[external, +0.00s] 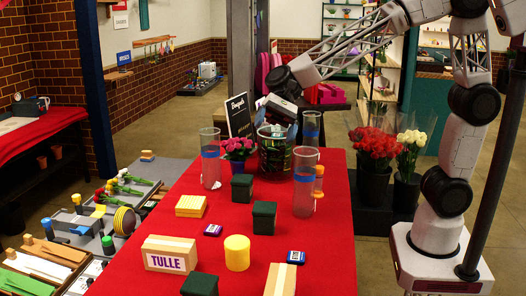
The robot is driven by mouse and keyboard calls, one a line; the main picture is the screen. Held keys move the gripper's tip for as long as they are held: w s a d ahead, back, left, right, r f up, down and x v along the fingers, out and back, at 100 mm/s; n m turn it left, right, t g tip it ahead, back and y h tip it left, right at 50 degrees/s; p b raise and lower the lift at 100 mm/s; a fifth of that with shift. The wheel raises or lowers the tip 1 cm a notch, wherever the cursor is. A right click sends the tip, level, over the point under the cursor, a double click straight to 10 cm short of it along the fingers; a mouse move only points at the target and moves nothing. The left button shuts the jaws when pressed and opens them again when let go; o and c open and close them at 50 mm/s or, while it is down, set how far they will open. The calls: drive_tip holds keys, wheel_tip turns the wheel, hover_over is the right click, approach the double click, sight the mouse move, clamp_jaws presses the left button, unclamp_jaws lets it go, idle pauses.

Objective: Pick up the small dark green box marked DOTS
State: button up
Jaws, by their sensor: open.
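Several small dark green blocks stand on the red-covered table (325,245): one near the middle (242,187), one to its right and nearer (264,217), and one at the front edge (199,284), partly cut off. I cannot read the word DOTS on any of them. Two small flat boxes with pale labels, one purple (213,230) and one blue (296,257), also lie there; their lettering is too small to read. My gripper (287,112) is open at the far end of the table, above a dark green patterned tin (274,160), apart from the blocks. Its fingertips are hard to make out.
Clear cylinders with blue bands (210,170) (304,192) stand on both sides of the far table.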

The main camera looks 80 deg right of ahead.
drive_tip(key=w+a+f+m+y, duration=0.1)
drive_tip(key=w+a+f+m, duration=0.1)
drive_tip(key=w+a+f, duration=0.15)
drive_tip(key=m+g, duration=0.1)
drive_tip(key=m, duration=0.3)
approach(265, 211)
drive_tip(key=shift+y, duration=0.3)
drive_tip(key=f, duration=0.1)
drive_tip(key=a+f, duration=0.1)
drive_tip(key=f, duration=0.1)
drive_tip(key=a+f, duration=0.1)
drive_tip(key=shift+f, duration=0.25)
drive_tip(key=shift+a, duration=0.15)
drive_tip(key=shift+x, duration=2.35)
drive_tip(key=shift+w, duration=0.1)
drive_tip(key=c, duration=1)
drive_tip(key=shift+c, duration=0.2)
drive_tip(key=shift+r, duration=0.2)
